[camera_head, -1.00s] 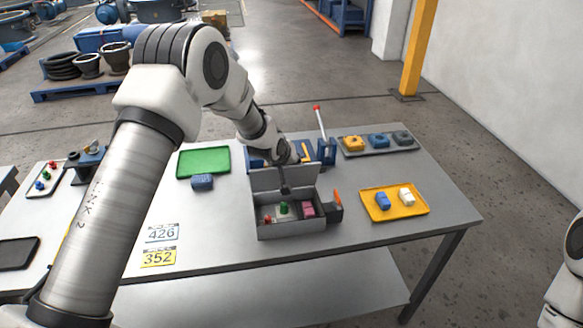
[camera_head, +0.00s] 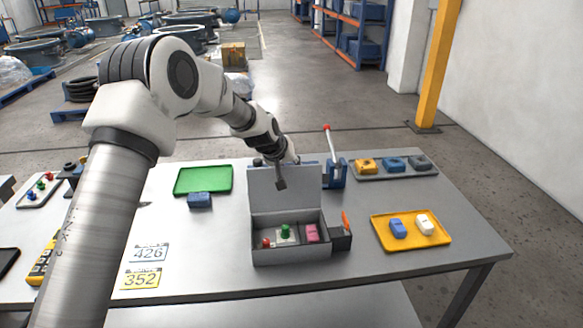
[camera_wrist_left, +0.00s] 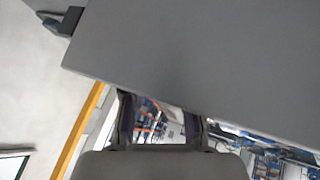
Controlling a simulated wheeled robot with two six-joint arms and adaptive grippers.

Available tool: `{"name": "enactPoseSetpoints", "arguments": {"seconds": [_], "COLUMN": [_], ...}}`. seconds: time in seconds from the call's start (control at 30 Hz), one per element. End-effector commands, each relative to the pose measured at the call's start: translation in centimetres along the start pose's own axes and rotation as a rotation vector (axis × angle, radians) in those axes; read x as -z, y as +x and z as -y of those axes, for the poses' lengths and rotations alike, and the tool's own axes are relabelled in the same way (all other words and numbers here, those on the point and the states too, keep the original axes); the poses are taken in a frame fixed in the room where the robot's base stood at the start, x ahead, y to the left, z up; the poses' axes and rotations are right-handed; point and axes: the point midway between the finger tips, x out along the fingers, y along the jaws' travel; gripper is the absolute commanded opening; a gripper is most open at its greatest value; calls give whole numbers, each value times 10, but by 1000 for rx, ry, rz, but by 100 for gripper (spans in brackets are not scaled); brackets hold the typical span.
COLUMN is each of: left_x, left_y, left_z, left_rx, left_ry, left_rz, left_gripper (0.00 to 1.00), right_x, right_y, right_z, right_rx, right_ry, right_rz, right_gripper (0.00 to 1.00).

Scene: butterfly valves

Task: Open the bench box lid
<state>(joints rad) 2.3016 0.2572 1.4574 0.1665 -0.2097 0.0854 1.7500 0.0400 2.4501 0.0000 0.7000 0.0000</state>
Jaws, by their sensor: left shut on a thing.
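The grey bench box (camera_head: 290,254) stands near the front of the table with its lid (camera_head: 300,190) raised, standing about upright at the back. Inside lie a red piece (camera_head: 266,243), a green knob (camera_head: 286,231) and a pink block (camera_head: 311,233). My left gripper (camera_head: 281,180) is at the lid's upper edge, shut on the lid, with one dark finger in front of it. The other finger is hidden behind the lid. In the left wrist view the lid (camera_wrist_left: 210,60) fills the upper part, and the fingers (camera_wrist_left: 160,125) meet its edge. My right gripper is out of view.
A dark holder (camera_head: 341,239) with an orange-handled item adjoins the box's right side. A yellow tray (camera_head: 411,243) lies to the right, a green tray (camera_head: 203,180) to the back left.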

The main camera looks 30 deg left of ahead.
Motion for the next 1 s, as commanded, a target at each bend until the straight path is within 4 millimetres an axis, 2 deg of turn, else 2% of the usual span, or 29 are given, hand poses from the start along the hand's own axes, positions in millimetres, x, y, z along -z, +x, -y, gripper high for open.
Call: {"name": "enactPoseSetpoints", "arguments": {"seconds": [0.03,0.6,0.63,0.7,1.0], "left_x": [-7,-11,-12,-12,-9], "left_y": [6,8,8,8,6], "left_z": [4,6,6,6,4], "left_rx": [5,7,7,7,6], "left_ry": [-5,-6,-5,-5,-3], "left_rz": [12,22,22,23,17], "left_gripper": [0,0,34,51,51], "right_x": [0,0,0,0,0], "right_y": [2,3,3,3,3], "right_z": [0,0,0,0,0], "right_rx": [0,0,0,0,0], "right_ry": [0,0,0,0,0], "right_rz": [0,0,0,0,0], "right_gripper": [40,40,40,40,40]}}
